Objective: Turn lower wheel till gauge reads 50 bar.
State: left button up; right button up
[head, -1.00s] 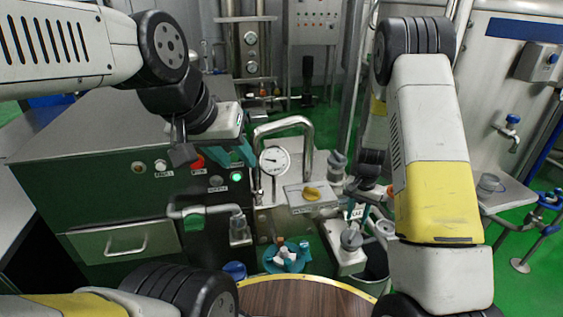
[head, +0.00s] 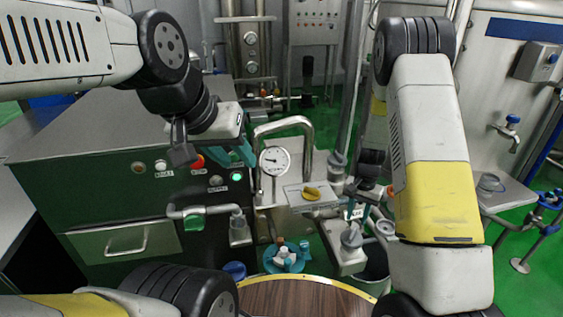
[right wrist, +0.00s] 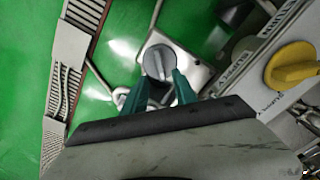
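The round white gauge (head: 274,161) stands beside the bent steel pipe; its needle points left, but its figures are too small to read. A grey knob (head: 351,237) sits on a pale block low at centre right; I cannot tell whether it is the lower wheel. My right gripper (head: 357,208) is above this knob. In the right wrist view its teal fingers (right wrist: 160,80) are apart, with the grey knob (right wrist: 158,62) at their tips; contact is unclear. My left gripper (head: 236,156) is open and empty in front of the green cabinet, near the lit green button.
A yellow knob (head: 311,193) is on the plate left of my right gripper. A blue wheel-like part with white pieces (head: 285,258) is low at centre. The cabinet's red button (head: 197,161) is near my left gripper. A round wooden top (head: 305,296) is in front.

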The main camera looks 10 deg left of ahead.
dwell(0.6)
jog(key=s+a+r+n+t+y, duration=0.15)
jog(key=s+r, duration=0.25)
jog(key=r, duration=0.8)
jog(key=s+a+r+n+t+y, duration=0.15)
jog(key=s+r, duration=0.25)
jog(key=r, duration=0.9)
jog(key=s+r+n+t, duration=0.1)
jog(key=s+r, duration=0.4)
jog(key=s, duration=0.3)
jog(key=s+r+n+t, duration=0.1)
jog(key=s+r+t, duration=0.1)
jog(key=s+r, duration=0.3)
jog(key=s+d, duration=0.1)
jog(key=s, duration=0.2)
jog(key=shift+s+r+n+h, duration=0.15)
jog(key=shift+n+h, duration=0.15)
jog(key=shift+h, duration=0.1)
